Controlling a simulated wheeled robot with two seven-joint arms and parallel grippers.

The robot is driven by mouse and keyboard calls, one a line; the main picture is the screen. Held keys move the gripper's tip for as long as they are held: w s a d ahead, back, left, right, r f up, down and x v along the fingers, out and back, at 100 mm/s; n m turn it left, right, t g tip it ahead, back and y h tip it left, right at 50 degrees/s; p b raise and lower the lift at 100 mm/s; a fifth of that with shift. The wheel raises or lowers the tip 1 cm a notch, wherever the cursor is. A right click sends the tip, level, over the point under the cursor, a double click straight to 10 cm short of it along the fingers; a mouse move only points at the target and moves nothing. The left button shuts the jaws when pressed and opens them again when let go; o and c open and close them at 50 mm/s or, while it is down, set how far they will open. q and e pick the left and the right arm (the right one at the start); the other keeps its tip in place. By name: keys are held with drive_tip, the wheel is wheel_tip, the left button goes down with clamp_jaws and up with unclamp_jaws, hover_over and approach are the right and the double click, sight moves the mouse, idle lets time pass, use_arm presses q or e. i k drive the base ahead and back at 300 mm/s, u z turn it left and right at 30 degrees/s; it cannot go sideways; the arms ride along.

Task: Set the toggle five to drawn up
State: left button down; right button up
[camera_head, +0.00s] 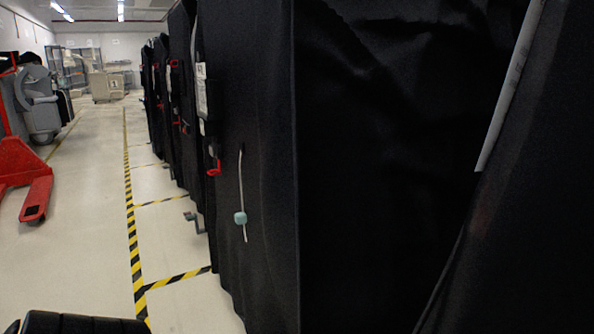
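A pale teal toggle (240,218) sits on a thin light cord (241,180) hanging down the narrow face of the nearest black cart cover (265,120). The toggle is low on the cord, with a short tail of cord below it. The cord comes out of a small dark slot at its top. I see no number on the toggle, so I cannot tell whether it is toggle five. Neither of my grippers is in view. A black rounded shape at the bottom left edge may be part of me.
Several more black covered carts (160,90) stand in a row behind, some with red clips. A red pallet truck (25,180) and a grey machine (38,105) stand at the left. The aisle floor (85,200) beside the yellow-black tape is clear.

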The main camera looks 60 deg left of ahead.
sight(240, 218)
drive_tip(key=u, duration=2.15)
